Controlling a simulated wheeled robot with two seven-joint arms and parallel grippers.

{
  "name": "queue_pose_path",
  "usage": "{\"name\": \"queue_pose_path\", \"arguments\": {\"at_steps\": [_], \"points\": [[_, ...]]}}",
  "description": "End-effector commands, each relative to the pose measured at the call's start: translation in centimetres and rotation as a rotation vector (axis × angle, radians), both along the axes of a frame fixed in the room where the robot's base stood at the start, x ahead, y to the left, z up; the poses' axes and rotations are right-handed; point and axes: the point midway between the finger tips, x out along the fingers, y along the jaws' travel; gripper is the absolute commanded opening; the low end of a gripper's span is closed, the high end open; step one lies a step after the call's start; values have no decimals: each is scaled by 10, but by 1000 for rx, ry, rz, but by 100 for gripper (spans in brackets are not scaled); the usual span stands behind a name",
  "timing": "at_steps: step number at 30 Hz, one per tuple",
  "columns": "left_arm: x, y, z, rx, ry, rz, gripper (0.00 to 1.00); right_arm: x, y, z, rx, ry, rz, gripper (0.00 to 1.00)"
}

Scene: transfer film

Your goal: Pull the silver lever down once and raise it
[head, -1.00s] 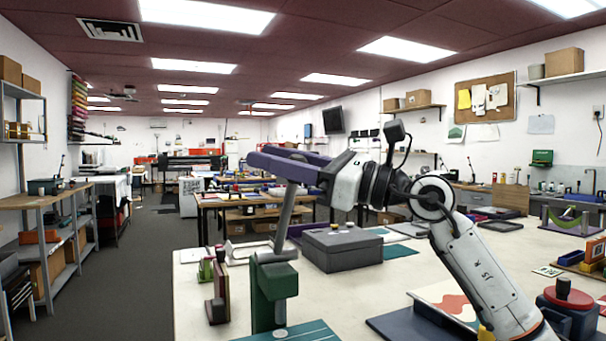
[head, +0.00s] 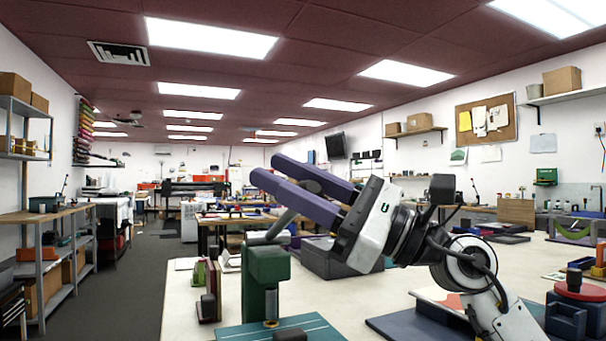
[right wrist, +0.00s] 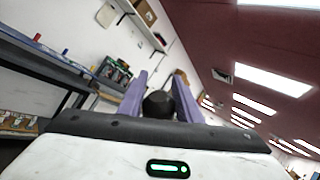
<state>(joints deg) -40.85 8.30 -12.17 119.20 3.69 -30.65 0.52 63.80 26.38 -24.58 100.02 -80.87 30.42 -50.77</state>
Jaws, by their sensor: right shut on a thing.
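The silver lever (head: 283,224) rises from the top of a green press (head: 265,275) and leans up to the right. Its dark knob (head: 311,187) sits between the purple fingers of my right gripper (head: 268,170). The right gripper is shut on the lever at this knob, its fingers pointing up and left past it. In the right wrist view the black knob (right wrist: 158,104) lies between the two purple fingers. The press stands on a teal base (head: 325,328) at the table's front. My left gripper is not in view.
A grey box (head: 325,262) stands behind the press, partly hidden by my right gripper. Small upright items (head: 208,290) stand left of the press. A red-topped dark object (head: 580,290) is at the far right.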

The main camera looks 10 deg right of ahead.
Motion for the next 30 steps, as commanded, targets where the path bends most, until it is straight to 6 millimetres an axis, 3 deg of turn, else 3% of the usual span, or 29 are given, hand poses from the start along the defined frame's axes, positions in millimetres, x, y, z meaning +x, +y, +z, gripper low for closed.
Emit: {"name": "queue_pose_path", "arguments": {"at_steps": [12,13,15,25,30], "points": [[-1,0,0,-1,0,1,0,-4,2,0,1,-1,12,0],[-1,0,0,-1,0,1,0,-4,2,0,1,0,12,36],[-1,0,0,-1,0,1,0,-4,2,0,1,0,11,48],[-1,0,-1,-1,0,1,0,-3,0,-2,0,1,5,49],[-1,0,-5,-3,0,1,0,-10,-17,-13,-1,2,4,49]]}}
